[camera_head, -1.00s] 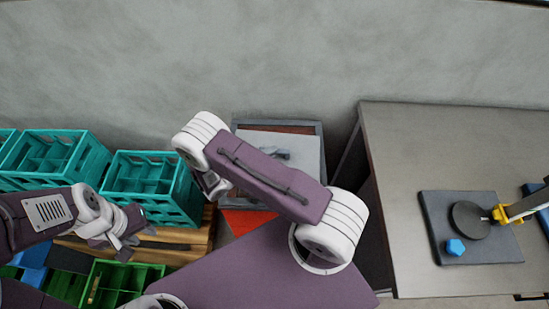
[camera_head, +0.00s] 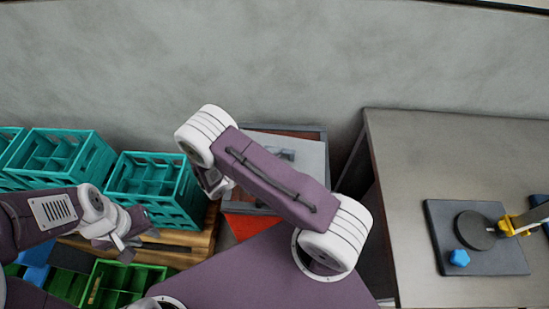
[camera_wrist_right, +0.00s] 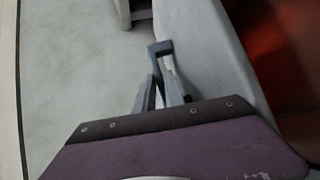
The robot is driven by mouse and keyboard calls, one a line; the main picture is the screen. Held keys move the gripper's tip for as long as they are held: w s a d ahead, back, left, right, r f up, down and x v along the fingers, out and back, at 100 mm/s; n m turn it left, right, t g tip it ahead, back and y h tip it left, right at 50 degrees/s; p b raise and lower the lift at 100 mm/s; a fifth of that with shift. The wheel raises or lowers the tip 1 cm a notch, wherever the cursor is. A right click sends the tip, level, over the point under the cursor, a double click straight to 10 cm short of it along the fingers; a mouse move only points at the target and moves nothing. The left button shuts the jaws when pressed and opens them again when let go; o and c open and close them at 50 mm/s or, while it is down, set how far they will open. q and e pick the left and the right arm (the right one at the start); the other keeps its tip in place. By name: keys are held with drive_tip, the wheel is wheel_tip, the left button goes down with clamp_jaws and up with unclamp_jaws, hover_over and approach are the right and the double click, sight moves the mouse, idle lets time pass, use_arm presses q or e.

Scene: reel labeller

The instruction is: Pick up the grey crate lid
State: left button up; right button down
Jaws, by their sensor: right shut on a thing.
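The grey crate lid (camera_head: 310,155) is a pale flat panel, partly hidden behind my right arm in the head view. In the right wrist view, my right gripper (camera_wrist_right: 163,90) is shut on a dark grey handle (camera_wrist_right: 160,48), seemingly the lid's, beside a pale panel (camera_wrist_right: 205,40). Whether the lid is clear of what lies below cannot be told. My left gripper (camera_head: 133,242) is open and empty, over the pallet near the teal crates.
Teal crates (camera_head: 157,185) stand left on a wooden pallet (camera_head: 200,240), with a green crate (camera_head: 120,283) in front. A grey-rimmed red container (camera_head: 243,226) is under the lid. At right is a table (camera_head: 420,150) with a dark plate (camera_head: 500,262). A wall is behind.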

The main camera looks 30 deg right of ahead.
drive_tip(key=s+a+r, duration=0.5)
drive_tip(key=s+r, duration=0.2)
drive_tip(key=s, duration=0.3)
drive_tip(key=shift+s+r, duration=0.35)
